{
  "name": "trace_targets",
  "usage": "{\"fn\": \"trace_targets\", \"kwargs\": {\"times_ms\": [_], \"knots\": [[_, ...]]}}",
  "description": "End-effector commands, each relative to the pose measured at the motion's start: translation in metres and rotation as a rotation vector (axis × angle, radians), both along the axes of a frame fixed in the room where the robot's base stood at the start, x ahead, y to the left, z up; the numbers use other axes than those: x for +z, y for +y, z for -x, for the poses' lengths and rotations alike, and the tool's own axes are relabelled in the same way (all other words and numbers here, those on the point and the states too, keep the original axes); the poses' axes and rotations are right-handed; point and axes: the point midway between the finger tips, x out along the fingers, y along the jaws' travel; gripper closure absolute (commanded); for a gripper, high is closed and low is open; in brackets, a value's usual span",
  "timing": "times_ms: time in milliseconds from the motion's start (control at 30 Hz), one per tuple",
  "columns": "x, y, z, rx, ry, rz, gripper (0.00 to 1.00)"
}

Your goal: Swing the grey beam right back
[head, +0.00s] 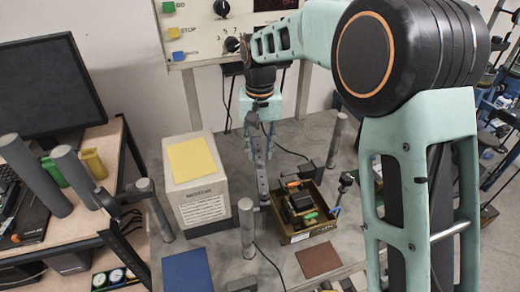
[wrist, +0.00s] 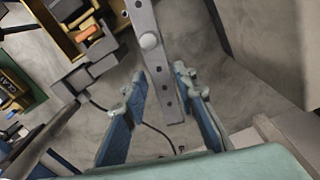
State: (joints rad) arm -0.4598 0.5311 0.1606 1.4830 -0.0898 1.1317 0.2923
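The grey beam (head: 261,178) is a long flat bar with a row of holes, lying over the grey table between the white box and the brass tray. In the wrist view the beam (wrist: 161,75) comes down from the top, with a round pale knob on it, and its squared end lies between my fingers. My gripper (wrist: 165,105) is open, with a blue-padded finger on each side of the beam's end and visible gaps on both sides. In the head view my gripper (head: 254,125) hangs over the beam's far end. Whether they touch, and the beam's pivot, I cannot tell.
A white box (head: 196,205) with a yellow top stands left of the beam. A brass tray (head: 312,232) of small parts is close on its right. Grey posts stand at the front (head: 247,235) and right (head: 335,140). A control panel (head: 208,40) is behind.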

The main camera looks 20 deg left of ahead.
Motion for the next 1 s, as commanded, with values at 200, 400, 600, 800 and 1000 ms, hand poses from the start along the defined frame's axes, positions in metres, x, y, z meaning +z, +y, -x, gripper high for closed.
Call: {"fn": "trace_targets", "kwargs": {"times_ms": [200, 400, 600, 800, 1000], "knots": [[0.0, 0.0, 0.0, 0.0, 0.002, 0.001, 0.65], [0.005, 0.0, 0.0, -0.001, 0.001, 0.0, 0.65], [0.038, 0.0, 0.0, -0.001, -0.002, -0.002, 0.65], [0.081, 0.0, 0.0, 0.0, -0.002, -0.002, 0.65], [0.11, 0.0, 0.0, 0.0, -0.001, -0.001, 0.65]]}}
